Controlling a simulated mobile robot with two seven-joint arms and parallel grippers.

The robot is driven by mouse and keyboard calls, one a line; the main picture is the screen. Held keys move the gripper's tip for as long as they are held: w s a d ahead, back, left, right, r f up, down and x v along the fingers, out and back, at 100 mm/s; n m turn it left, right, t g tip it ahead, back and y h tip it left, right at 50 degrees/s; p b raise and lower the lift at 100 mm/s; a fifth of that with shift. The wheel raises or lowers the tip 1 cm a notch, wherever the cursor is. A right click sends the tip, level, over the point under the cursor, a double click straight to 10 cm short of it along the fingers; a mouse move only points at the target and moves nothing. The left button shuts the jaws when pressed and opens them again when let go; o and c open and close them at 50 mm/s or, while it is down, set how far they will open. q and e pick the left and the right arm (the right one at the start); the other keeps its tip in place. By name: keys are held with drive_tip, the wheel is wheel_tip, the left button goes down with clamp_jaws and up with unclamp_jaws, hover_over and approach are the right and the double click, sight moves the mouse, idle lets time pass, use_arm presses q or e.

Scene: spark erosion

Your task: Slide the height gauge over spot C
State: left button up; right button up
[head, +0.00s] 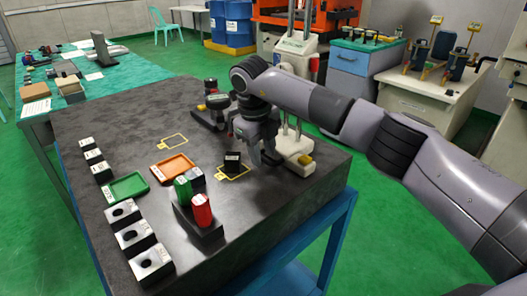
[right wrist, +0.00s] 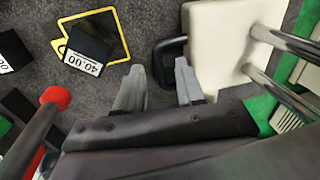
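The height gauge has a cream base (head: 296,148) on the dark granite table. Its twin rods rise behind my right arm to a cream head (head: 297,45). In the right wrist view the base (right wrist: 215,35) lies just beyond and right of my fingers, with a black loop (right wrist: 170,62) on its left side. Two yellow outlines mark the table: one bare (head: 173,142), one (head: 243,174) partly covered by a black block marked 40.00 (head: 232,161). I cannot read which is spot C. My left gripper is out of view.
A green tray (head: 128,187), an orange tray (head: 173,167) and a black stand (head: 203,226) with green and red cylinders stand to the left. Several holed blocks (head: 134,236) line the left edge. Another dark instrument (head: 208,115) stands behind my gripper.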

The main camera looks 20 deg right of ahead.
drive_tip(key=shift+s, duration=0.1)
wheel_tip(320, 180, up, 7)
drive_tip(key=a, duration=0.1)
drive_tip(key=shift+s+b, duration=0.2)
drive_tip(key=shift+b, duration=0.25)
idle(0.4)
